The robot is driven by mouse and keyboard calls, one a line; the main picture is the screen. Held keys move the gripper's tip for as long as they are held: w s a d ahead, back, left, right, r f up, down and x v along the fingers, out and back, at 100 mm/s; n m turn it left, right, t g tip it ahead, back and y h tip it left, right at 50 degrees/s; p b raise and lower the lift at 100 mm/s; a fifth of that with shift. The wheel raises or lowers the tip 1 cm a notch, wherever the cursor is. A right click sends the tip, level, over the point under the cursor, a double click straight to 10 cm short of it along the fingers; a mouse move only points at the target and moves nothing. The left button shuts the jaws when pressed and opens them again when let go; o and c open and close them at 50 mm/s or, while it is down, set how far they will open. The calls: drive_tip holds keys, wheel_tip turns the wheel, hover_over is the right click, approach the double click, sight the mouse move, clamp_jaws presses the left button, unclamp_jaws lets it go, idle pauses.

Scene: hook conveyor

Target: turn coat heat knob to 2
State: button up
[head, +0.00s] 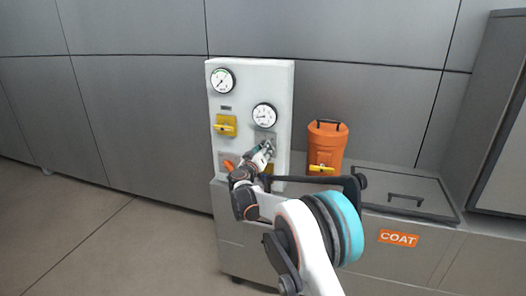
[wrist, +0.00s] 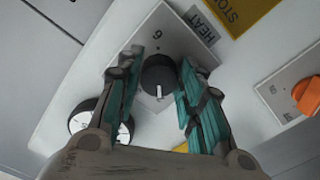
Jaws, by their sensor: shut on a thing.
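The heat knob is a round black knob (wrist: 158,73) on a pale square plate (wrist: 178,35), in the middle of the wrist view. A "HEAT" label (wrist: 203,25) sits beside the plate. A "6" shows on the plate above the knob. The knob's white mark points down in the wrist view; any number near it is too unclear to read. My gripper (wrist: 158,82) is shut on the knob, with a teal-padded finger on either side. In the head view my gripper (head: 263,155) is at the panel's lower right and hides the knob.
An orange canister (head: 327,146) stands right of the panel, on the cabinet labelled "COAT" (head: 398,238).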

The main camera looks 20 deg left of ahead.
drive_tip(key=shift+f, duration=0.1)
drive_tip(key=o, duration=1.1)
drive_tip(key=shift+c, duration=0.2)
drive_tip(key=s, duration=1.2)
